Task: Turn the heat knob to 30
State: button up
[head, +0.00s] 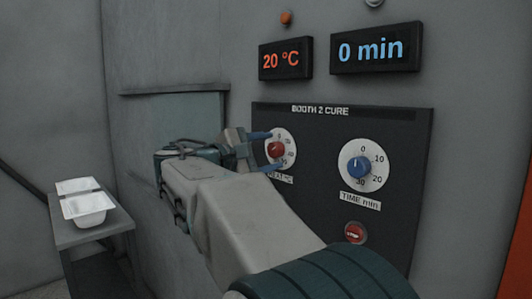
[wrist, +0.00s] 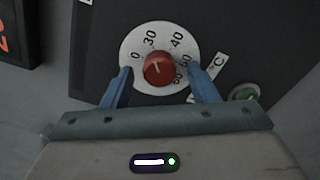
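The heat knob (head: 276,149) is a red round knob on a white dial on the dark panel (head: 300,125). The wrist view shows the knob (wrist: 159,69) from close by, with a pale mark pointing up and slightly left. Dial numbers 30 and 40 can be read above it; others are partly covered by the fingers. My gripper (head: 272,151) is at the dial, with its blue fingers apart on opposite sides of the knob. In the wrist view, gaps show between both fingers (wrist: 160,74) and the knob. The temperature display (head: 285,59) reads 20 °C.
A blue time knob (head: 358,167) sits to the right, with a red button (head: 354,233) below it. The time display (head: 375,48) reads 0 min. A green button (wrist: 245,92) is near the right finger.

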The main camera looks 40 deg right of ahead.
jog(key=shift+a, duration=0.1)
jog(key=s+a, duration=0.1)
jog(key=a, duration=1.2)
jog(key=shift+a+p, duration=0.3)
jog(key=shift+p, duration=0.05)
